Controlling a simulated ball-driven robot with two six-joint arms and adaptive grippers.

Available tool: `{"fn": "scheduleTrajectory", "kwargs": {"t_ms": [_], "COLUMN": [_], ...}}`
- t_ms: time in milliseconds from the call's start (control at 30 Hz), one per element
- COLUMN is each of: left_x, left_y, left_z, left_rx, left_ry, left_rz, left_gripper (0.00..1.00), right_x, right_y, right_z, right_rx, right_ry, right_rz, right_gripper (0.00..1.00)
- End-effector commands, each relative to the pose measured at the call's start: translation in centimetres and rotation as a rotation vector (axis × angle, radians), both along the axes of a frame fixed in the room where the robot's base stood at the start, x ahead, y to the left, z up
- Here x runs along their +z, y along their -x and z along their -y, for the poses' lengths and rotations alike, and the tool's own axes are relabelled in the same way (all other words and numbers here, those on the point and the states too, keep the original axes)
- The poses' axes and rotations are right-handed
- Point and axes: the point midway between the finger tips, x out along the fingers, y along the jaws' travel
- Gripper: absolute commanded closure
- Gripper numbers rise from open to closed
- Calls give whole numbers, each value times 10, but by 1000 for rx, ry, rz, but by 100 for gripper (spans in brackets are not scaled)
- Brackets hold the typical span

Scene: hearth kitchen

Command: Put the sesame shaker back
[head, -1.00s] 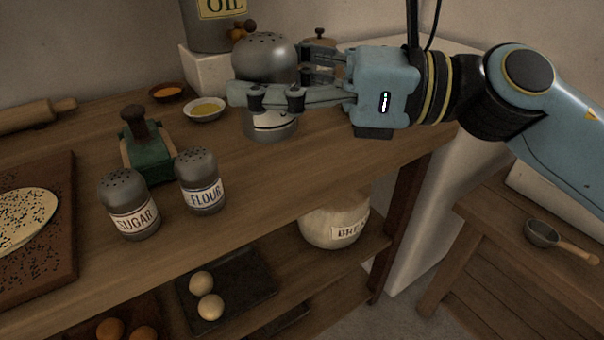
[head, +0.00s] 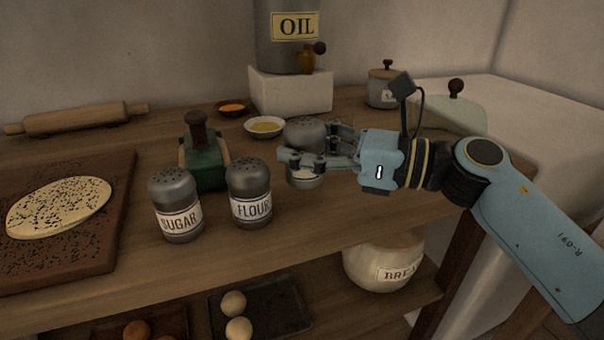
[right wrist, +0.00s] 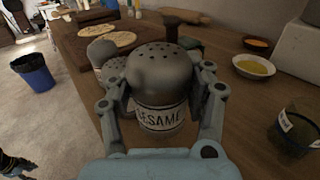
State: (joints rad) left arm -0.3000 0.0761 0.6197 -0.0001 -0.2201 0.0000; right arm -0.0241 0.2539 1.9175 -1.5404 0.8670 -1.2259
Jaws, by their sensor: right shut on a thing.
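The sesame shaker (head: 306,131) is a grey metal shaker with a domed, holed top and a white label. It is upright in my right gripper (head: 308,146), whose fingers are shut around its sides. In the right wrist view the shaker (right wrist: 165,78) fills the space between the fingers, and its label reads SESAME. It is at the worktop, right of the flour shaker (head: 249,190) and the sugar shaker (head: 176,205). I cannot tell whether its base touches the wood.
The oil tin (head: 285,45) sits on a white block (head: 291,91). A dough board (head: 100,235) lies at left. Bare worktop (head: 330,208) shows in front of the gripper.

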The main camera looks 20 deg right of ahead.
Motion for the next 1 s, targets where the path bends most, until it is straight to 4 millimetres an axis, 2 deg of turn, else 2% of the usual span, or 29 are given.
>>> {"fn": "scheduleTrajectory", "kwargs": {"t_ms": [200,267,667,700,900,1000], "left_x": [-8,-9,-12,-12,-11,-11], "left_y": [2,2,3,3,3,3], "left_z": [0,0,-3,-4,-4,-4], "left_rx": [0,0,-1,-1,-1,-1], "left_ry": [1,0,-4,-4,-4,-4], "left_rz": [-3,-4,-6,-5,-5,-5], "left_gripper": [50,50,50,50,50,50], "right_x": [-33,-38,-44,-44,-43,-43], "right_y": [-1,-1,0,0,0,0], "right_z": [0,0,0,0,0,0], "right_rx": [-1,0,0,0,0,0], "right_ry": [-3,-3,-1,-1,0,0], "right_rz": [-4,-2,-1,-1,0,0], "right_gripper": [86,86,86,47,22,22]}}
